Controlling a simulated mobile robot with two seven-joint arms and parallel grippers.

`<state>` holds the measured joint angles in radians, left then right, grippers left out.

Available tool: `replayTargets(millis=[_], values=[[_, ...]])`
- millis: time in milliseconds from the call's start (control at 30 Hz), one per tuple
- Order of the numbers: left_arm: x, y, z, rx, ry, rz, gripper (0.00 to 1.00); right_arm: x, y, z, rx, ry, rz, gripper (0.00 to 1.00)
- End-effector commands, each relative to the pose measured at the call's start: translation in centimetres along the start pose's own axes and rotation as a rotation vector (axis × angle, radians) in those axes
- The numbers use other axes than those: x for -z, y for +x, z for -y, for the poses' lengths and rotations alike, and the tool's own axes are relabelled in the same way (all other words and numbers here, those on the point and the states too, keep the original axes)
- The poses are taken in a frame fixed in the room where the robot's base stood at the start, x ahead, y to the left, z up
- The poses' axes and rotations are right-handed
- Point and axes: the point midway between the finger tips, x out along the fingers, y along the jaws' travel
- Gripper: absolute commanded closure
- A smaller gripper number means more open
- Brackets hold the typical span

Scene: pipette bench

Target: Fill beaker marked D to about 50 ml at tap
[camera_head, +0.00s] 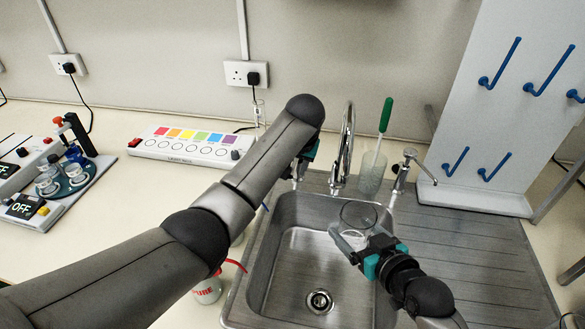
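A clear glass beaker (357,214) is held over the right part of the sink (283,222), by its back edge. I cannot read a letter or a water level on it. My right gripper (356,238) has its fingers on either side of the beaker and is shut on it. The chrome tap (347,145) stands behind the sink, its spout a little left of the beaker; no water stream is visible. My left gripper (299,169) is left of the tap, near its left side. My arm mostly hides it, so its opening cannot be told.
A glass with a green-handled brush (385,115) stands behind the sink, beside a right-hand tap fitting (404,168). A blue-pegged rack (500,110) is at right. A colour-button panel (190,145) lies at back left. A red-lettered bottle (208,291) stands left of the sink.

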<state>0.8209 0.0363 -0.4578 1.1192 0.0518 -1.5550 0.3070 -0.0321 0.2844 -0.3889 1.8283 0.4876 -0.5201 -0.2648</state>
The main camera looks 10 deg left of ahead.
Motion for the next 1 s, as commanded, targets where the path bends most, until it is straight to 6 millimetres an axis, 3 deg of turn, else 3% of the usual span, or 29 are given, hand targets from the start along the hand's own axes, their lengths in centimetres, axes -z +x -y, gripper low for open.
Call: replayTargets(millis=[233,600,1000], values=[[0.0,1.7,0.0,0.000,0.000,0.000,0.53,0.1,0.0,0.0,0.000,0.000,-0.001,0.73],[0.0,2.0,0.0,-0.001,-0.001,-0.002,0.53,0.1,0.0,0.0,0.000,0.000,-0.001,0.73],[0.0,2.0,0.0,-0.001,-0.001,-0.001,0.98,0.1,0.0,0.0,0.000,0.000,-0.001,0.73]])
